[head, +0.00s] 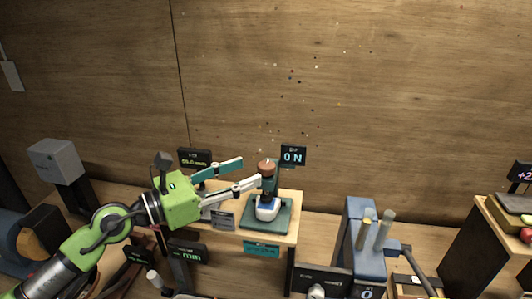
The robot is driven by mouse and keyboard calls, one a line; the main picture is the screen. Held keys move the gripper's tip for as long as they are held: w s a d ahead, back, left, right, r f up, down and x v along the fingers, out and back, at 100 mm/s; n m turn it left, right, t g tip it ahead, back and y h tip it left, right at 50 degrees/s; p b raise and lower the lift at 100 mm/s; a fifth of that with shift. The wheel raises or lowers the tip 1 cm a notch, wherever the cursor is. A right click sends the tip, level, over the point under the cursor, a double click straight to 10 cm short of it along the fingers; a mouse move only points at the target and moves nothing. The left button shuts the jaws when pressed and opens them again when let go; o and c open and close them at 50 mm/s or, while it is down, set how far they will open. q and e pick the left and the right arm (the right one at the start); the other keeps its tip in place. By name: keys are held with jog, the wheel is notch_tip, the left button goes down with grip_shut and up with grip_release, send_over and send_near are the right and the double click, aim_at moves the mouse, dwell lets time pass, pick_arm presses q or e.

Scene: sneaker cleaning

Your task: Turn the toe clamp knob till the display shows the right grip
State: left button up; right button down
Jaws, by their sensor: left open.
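The toe clamp's brown knob (266,168) sits on top of a teal post on a green base plate (281,219). A blue and white sneaker toe (267,208) is under the knob on the plate. The grip display (293,156) behind it reads 0 N. My left gripper (250,173) is open, its two fingers reaching from the left toward the knob. The fingertips are close to the knob; I cannot tell whether they touch it. My right gripper is not in view.
The clamp stands on a small wooden stand (292,236). A second display (195,158) reads about 58 mm behind my gripper. A blue fixture with pale pegs (362,236) stands to the right.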

aim_at(266, 165)
pick_arm(q)
jog(key=p+x, duration=0.2)
jog(key=x, duration=0.4)
jog(key=shift+w+d, duration=0.1)
jog(key=shift+d, duration=0.2)
jog(key=shift+w+d, duration=0.1)
jog(key=shift+w, duration=0.05)
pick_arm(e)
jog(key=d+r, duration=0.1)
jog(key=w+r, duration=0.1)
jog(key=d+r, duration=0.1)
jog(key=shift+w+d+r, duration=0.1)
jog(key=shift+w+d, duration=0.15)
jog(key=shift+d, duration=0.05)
pick_arm(q)
jog(key=shift+f, duration=0.1)
jog(key=c, duration=1.1)
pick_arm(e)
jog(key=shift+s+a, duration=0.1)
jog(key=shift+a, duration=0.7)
